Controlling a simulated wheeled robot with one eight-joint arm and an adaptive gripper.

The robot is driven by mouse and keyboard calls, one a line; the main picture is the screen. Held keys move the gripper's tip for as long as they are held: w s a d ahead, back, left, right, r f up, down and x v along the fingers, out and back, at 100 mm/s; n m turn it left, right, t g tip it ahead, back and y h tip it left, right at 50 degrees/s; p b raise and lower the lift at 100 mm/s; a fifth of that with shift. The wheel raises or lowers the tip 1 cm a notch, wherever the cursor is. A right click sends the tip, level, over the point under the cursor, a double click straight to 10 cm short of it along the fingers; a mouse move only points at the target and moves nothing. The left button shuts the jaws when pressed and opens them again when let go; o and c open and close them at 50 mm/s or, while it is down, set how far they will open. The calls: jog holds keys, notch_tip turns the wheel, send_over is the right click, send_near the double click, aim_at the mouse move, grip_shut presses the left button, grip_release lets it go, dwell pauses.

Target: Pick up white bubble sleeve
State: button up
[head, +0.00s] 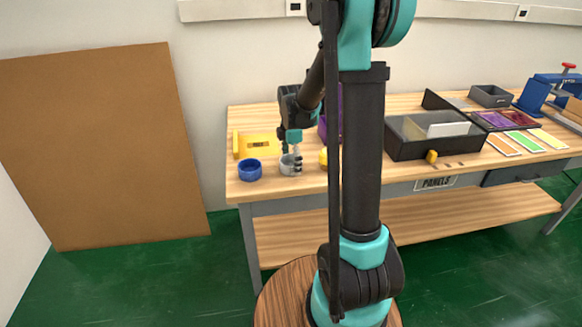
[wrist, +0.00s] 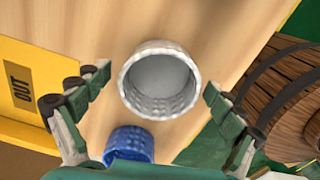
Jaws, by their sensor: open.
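The white bubble sleeve (wrist: 161,80) is a round, hollow cup with a bumpy outer wall. In the wrist view it lies between my open fingers, with a gap on each side. My gripper (wrist: 155,95) is open and empty. In the head view my gripper (head: 291,160) points down at the sleeve (head: 287,168), which stands on the wooden table (head: 270,186) near its left front. The fingers partly cover the sleeve there.
A blue sleeve (head: 250,170) stands close to the left; it also shows in the wrist view (wrist: 129,144). A yellow holder (head: 258,143) marked OUT is behind. Yellow and purple objects stand right, partly behind my arm. A dark box (head: 405,147) is further right.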

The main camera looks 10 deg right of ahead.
jog(key=c, duration=0.9)
jog(key=shift+r, duration=0.1)
